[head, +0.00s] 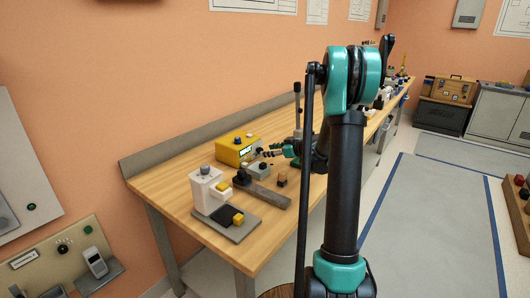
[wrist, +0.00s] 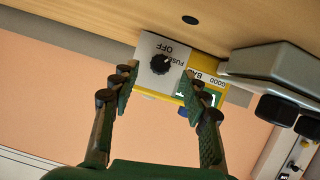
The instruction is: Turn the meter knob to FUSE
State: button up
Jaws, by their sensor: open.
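The yellow meter (head: 232,151) stands on the wooden bench against the wall in the head view. In the wrist view, its grey plate (wrist: 148,46) carries a black knob (wrist: 160,65) and the words OFF and FUSE, appearing upside down. The knob's pointer direction is too small to tell. The yellow part beside it (wrist: 206,78) reads GOOD and BAD above a small display, partly hidden by a finger. My gripper (wrist: 159,77) is open, its fingers on either side of the knob in the picture, with visible gaps. In the head view, my gripper (head: 264,153) is near the meter's front.
A grey device with dark knobs (wrist: 278,80) sits beside the meter in the wrist view. On the bench, a white machine on a grey base (head: 207,192), a long dark bar (head: 262,194) and a small block (head: 281,180) stand nearer.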

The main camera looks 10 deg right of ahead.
jog(key=v, duration=0.8)
jog(key=shift+s+r, duration=0.1)
